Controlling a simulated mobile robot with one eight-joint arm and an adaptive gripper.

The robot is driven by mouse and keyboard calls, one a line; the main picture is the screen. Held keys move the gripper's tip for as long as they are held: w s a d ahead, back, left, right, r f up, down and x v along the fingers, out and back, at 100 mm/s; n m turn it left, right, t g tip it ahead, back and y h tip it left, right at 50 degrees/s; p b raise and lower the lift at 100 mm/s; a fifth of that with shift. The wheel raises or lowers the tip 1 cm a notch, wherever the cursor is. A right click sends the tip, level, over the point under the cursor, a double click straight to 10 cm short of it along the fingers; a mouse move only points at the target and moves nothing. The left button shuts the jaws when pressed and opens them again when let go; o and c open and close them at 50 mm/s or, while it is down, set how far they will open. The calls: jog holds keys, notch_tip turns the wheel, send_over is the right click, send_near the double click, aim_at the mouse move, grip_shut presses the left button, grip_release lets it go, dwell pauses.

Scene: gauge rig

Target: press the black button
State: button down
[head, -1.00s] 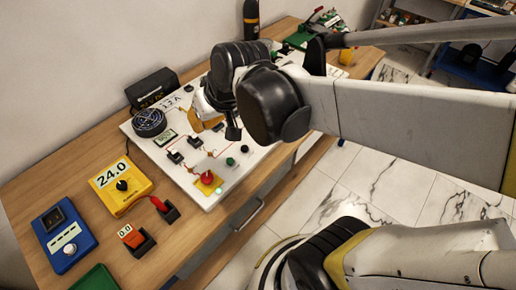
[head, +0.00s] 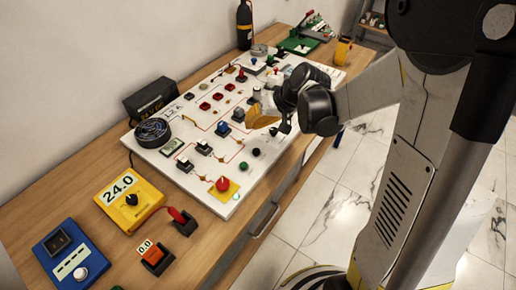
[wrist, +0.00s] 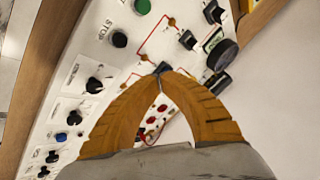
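The black button (wrist: 119,39), marked STOP, is on the white panel (wrist: 60,85) at the upper left of the wrist view, beside a green button (wrist: 141,6). A dark part at the tips is hard to make out.
Black switches and a red mushroom button (head: 222,184) on a yellow base stand on the panel. Black knobs (wrist: 94,85) and a blue one (wrist: 74,118) line its edge in the wrist view. A yellow meter (head: 125,205) and a blue box (head: 66,256) sit on the wooden table.

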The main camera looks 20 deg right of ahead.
aim_at(253, 150)
notch_tip(253, 150, down, 9)
jog(key=b, duration=0.7)
jog(key=shift+r, duration=0.1)
dwell(1.2)
jog(key=shift+f+b, duration=0.4)
jog(key=shift+b, duration=0.05)
jog(key=shift+f+b, duration=0.45)
jog(key=shift+f, duration=0.1)
dwell(0.5)
jog(key=shift+r, duration=0.1)
jog(key=shift+r+p, duration=0.7)
jog(key=shift+r, duration=0.2)
